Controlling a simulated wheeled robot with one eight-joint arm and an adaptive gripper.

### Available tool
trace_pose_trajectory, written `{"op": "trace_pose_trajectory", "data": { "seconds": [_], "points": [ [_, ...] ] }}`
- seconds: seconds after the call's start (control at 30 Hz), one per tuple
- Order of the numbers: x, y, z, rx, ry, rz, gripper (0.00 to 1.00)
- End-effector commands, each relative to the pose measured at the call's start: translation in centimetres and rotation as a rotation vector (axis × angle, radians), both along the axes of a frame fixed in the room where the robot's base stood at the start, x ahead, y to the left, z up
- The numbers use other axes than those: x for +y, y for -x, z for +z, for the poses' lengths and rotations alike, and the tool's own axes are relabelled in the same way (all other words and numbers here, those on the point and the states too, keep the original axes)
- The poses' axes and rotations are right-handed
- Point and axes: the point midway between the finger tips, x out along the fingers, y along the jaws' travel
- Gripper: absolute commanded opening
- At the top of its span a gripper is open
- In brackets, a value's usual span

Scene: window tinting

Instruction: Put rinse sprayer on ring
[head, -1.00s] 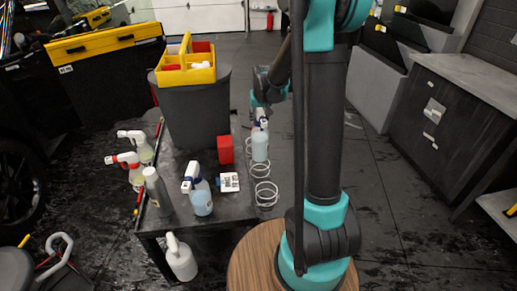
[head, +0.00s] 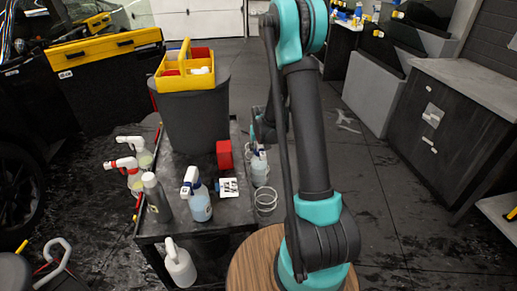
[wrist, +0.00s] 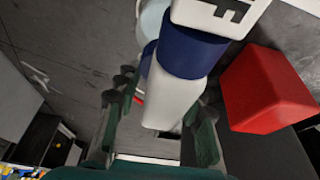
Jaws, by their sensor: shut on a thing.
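The rinse sprayer (head: 260,173), a pale blue bottle with a blue and white trigger head, is beside the right edge of the black table, among the wire rings. In the wrist view its white and blue head (wrist: 178,90) fills the middle, with a black letter on its white top. My gripper (wrist: 163,122) is shut on that head, one finger on each side. A pale wire ring (head: 266,197) shows just below and in front of the bottle. Whether the bottle is inside a ring or above it, I cannot tell. My arm hides part of this area.
A red block (head: 224,154) stands on the table close to my gripper. Another blue-headed sprayer (head: 199,204), a grey bottle (head: 156,197) and red-headed sprayers are farther left. A black bin (head: 196,115) with a yellow caddy stands behind. Floor right of the rings is clear.

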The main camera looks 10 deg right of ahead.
Motion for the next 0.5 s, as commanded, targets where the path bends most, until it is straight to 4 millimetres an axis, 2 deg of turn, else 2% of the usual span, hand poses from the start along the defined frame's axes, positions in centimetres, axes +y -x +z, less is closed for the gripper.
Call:
{"op": "trace_pose_trajectory", "data": {
  "seconds": [0.37,0.4,0.5],
  "points": [
    [0.0,0.0,-0.42,0.0,0.0,0.0,0.0],
    [0.0,0.01,-0.43,0.0,0.0,0.0,0.42],
    [0.0,0.02,-0.42,0.0,0.0,0.0,0.55]
  ]
}}
